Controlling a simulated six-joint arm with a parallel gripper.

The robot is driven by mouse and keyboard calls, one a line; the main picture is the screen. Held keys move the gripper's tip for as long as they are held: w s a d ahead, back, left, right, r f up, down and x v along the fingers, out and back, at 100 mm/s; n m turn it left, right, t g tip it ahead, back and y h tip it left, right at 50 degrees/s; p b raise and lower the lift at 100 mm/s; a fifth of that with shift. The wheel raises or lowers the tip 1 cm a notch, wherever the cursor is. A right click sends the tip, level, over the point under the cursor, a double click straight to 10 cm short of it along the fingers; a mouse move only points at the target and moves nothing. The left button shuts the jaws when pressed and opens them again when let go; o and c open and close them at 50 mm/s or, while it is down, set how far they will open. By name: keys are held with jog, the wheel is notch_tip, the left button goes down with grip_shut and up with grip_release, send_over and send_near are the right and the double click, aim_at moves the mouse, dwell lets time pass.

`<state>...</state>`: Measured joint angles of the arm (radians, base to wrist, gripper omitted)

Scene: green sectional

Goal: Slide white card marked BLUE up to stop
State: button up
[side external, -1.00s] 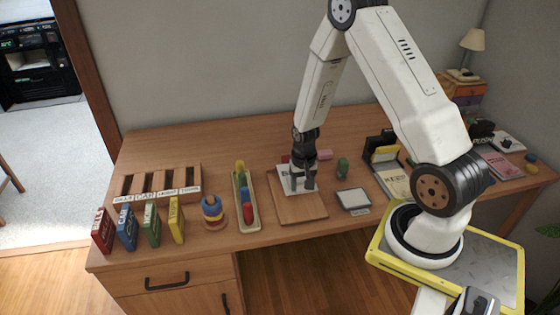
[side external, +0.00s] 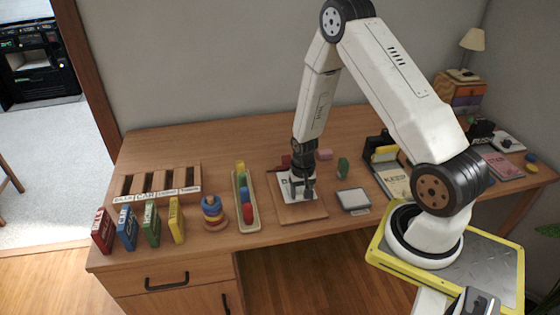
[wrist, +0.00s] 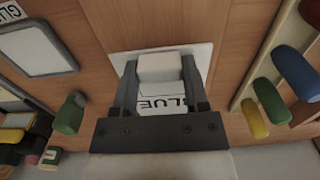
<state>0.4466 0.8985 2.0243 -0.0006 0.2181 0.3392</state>
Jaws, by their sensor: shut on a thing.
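The white card marked BLUE (side external: 288,187) lies flat on a wooden board (side external: 303,213) on the desk. In the wrist view the card (wrist: 203,58) shows beside and behind my fingers, its lettering upside down and partly covered. A raised white block (wrist: 160,69) stands on the card. My gripper (side external: 302,191) is shut on this block, with one finger on each side in the wrist view (wrist: 160,76). Bare board shows in front of the card in the side view. I cannot clearly make out the stop.
A tray of coloured pieces (side external: 256,216) stands left of the board. A grey-topped pad (side external: 353,198) lies to its right, with a green piece (side external: 343,167) behind the pad. A red piece (side external: 286,160) and a pink piece (side external: 324,154) lie behind the board.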

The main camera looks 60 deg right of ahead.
aim_at(298, 189)
jog(key=shift+f, duration=1.7)
jog(key=shift+w+d, duration=0.15)
jog(key=shift+w+d, duration=0.5)
jog(key=shift+w+d, duration=0.7)
jog(key=shift+w+d, duration=0.25)
jog(key=shift+w+d, duration=0.15)
dwell(0.3)
